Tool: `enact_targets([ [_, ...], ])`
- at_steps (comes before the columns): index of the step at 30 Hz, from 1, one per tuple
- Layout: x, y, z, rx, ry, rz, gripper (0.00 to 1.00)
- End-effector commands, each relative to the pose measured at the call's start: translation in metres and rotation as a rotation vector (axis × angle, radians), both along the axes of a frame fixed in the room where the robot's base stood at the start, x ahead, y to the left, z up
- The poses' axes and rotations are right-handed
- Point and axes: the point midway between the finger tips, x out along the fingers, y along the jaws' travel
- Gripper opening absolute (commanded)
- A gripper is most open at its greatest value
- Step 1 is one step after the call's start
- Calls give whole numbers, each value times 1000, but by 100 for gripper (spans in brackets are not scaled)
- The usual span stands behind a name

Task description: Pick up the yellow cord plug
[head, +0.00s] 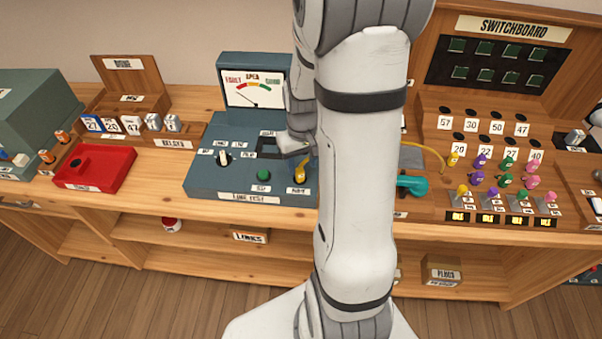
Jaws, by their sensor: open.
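A yellow plug (299,172) stands upright at the right side of the blue-grey line test panel (205,186). Another yellow plug (453,158) is at the switchboard (440,122), with a yellow cord (425,146) running left from it until my arm hides it. My gripper (284,157) is open over the right part of the test panel, close to the yellow plug there. I cannot tell whether its fingers touch that plug. My arm hides the area just right of it.
Purple, green and pink plugs (532,182) stand at the switchboard. A teal object (415,185) lies right of my arm. A red tray (95,168) and relays (153,122) are at left. The bench front between tray and panel is clear.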

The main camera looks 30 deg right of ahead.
Motion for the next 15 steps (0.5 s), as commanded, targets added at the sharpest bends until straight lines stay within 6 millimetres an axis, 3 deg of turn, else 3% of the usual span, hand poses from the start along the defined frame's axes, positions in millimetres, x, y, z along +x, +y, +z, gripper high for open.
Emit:
enact_targets([
  [9,6,1,-39,1,3,0,45],
  [15,7,1,-47,0,-1,-1,45],
])
